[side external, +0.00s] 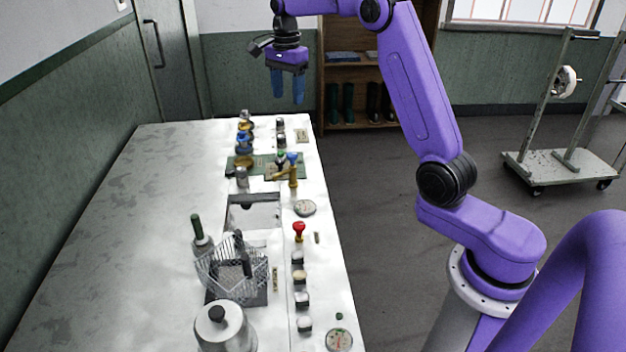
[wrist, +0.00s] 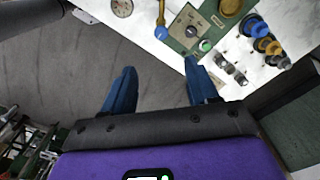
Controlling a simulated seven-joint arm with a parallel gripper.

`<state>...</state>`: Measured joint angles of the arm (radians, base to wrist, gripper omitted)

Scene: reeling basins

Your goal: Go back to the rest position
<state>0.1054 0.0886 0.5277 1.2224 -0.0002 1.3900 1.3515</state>
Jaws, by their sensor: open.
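My gripper (side external: 287,88) hangs from my purple arm high above the far end of the long white bench (side external: 105,215), pointing down. Its blue fingers also show in the wrist view (wrist: 160,92), spread apart with nothing between them. Below the fingers in the wrist view are grey floor (wrist: 95,62) and the bench's edge. The gripper touches nothing.
The bench carries a green panel (side external: 262,167) with knobs, a sunken basin (side external: 254,213), a wire basket (side external: 232,268), a lidded metal pot (side external: 225,328) and a red knob (side external: 298,227). A shelf with boots (side external: 340,102) stands behind. A wheeled cart (side external: 562,166) stands right.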

